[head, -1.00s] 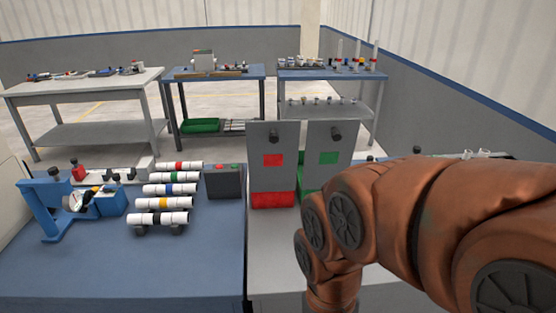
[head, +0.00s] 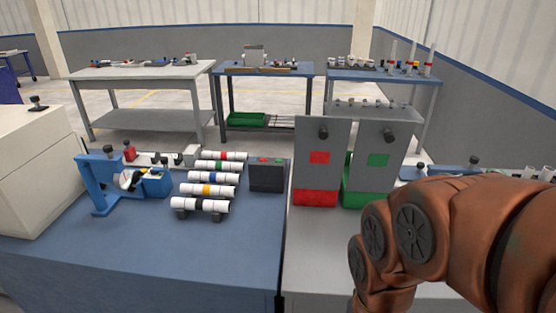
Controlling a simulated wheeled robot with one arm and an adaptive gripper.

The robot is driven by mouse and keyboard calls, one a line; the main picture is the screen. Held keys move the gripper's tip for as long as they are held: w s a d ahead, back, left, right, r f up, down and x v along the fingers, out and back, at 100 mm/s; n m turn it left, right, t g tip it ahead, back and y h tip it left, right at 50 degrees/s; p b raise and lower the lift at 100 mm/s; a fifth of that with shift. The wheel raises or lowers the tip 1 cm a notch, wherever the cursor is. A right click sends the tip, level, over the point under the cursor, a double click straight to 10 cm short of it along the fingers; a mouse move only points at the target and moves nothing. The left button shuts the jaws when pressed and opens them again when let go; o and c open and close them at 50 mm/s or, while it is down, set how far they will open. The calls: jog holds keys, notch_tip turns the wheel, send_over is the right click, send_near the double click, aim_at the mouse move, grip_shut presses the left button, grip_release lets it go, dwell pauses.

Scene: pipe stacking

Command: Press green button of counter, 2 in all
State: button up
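The counter seems to be the small dark box (head: 267,178) at the back right of the blue table. Its top carries a red button (head: 263,160) on the left and a green button (head: 278,160) on the right. Nothing touches the box. My orange-brown arm fills the lower right of the head view, over the grey table and well to the right of the box. My gripper is outside the picture, so its fingers cannot be seen.
Several white pipes with coloured bands (head: 208,190) lie on a rack left of the box. A blue clamp-like device (head: 100,182) stands further left. Two grey upright panels, red-marked (head: 318,140) and green-marked (head: 379,140), stand right of the box. The blue table's front (head: 150,245) is clear.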

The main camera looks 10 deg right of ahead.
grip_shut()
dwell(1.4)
